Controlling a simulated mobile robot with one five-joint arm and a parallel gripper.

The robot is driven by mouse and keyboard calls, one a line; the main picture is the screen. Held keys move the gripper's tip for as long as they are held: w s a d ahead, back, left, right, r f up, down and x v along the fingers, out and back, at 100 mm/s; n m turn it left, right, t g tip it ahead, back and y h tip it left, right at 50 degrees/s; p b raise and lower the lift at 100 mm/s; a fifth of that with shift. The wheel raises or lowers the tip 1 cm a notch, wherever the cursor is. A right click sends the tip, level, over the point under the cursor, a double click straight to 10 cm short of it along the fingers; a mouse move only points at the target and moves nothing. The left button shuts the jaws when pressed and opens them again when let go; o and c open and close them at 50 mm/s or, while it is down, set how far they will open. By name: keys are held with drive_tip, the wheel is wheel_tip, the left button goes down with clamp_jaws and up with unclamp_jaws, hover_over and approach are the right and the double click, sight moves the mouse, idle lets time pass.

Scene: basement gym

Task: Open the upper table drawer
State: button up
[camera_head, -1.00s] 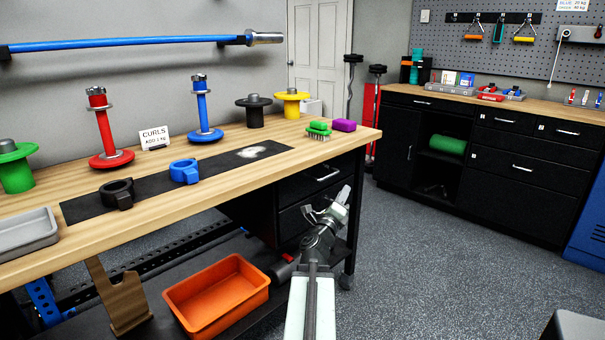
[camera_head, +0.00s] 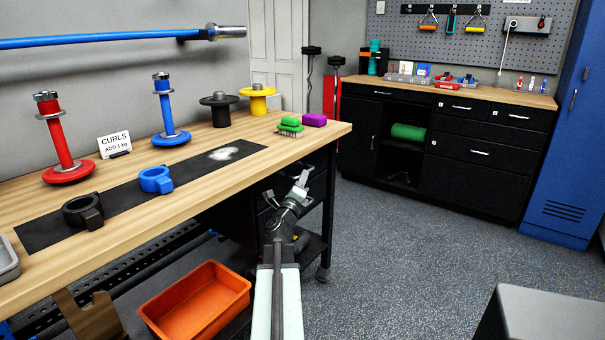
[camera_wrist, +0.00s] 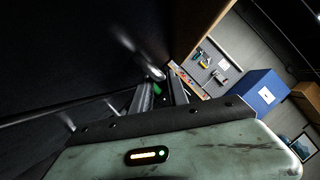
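The wooden-topped table (camera_head: 225,160) has black drawers under its right end. The upper drawer (camera_head: 318,160) lies just below the tabletop and looks closed in the head view. My gripper (camera_head: 302,180) is in front of the drawers and hides much of their fronts and handles. In the wrist view my gripper (camera_wrist: 163,88) has its two fingers apart with nothing held. A blurred silver handle (camera_wrist: 152,68) shows close by the fingertips against the dark drawer front. I cannot tell whether they touch. Part of another handle (camera_wrist: 110,106) shows lower left.
An orange bin (camera_head: 200,300) is below the table. A green brush (camera_head: 290,126) and a purple block (camera_head: 314,119) are near the tabletop's right end. A grey bench (camera_head: 550,315) stands front right. The floor (camera_head: 400,240) right of the table is clear.

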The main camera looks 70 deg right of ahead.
drive_tip(key=x, duration=0.3)
drive_tip(key=shift+d+r, duration=0.1)
drive_tip(key=shift+d, duration=0.15)
drive_tip(key=shift+s, duration=0.1)
clamp_jaws()
drive_tip(key=shift+a, duration=0.1)
idle(0.8)
